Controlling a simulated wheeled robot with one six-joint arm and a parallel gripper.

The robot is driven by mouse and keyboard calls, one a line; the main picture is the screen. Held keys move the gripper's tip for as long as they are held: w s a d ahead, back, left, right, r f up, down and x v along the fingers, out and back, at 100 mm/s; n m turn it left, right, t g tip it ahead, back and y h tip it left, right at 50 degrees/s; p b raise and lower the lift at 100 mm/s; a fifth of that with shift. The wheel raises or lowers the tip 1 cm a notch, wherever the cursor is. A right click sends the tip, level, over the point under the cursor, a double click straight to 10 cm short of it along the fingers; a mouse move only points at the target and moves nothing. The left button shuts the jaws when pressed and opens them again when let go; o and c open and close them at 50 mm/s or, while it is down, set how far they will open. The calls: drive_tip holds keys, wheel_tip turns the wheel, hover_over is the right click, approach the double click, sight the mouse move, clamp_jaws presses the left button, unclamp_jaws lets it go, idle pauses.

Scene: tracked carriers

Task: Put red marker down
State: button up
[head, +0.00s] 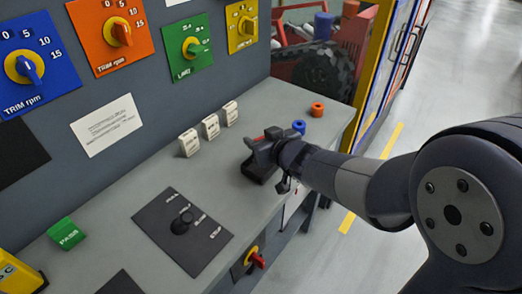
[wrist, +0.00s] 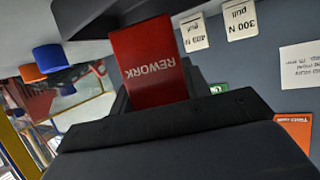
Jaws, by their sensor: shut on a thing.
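The red marker (wrist: 152,62), a small block lettered REWORK, is held in my gripper in the wrist view, where it appears upside down. In the head view only a thin red strip of it (head: 259,138) shows; the jaws hide the rest. My gripper (head: 262,157) is shut on it, low over the grey bench top (head: 285,100), right of the white tags. I cannot tell whether the marker touches the bench.
Several white tags (head: 210,127) stand left of my gripper. A black dial plate (head: 183,232) and a green PASS block (head: 66,234) are nearer. Bare bench lies between the tags and the dial plate.

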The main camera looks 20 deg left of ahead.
drive_tip(key=shift+f+b, duration=0.45)
drive_tip(key=shift+f, duration=0.95)
drive_tip(key=shift+f, duration=0.15)
drive_tip(key=o, duration=1)
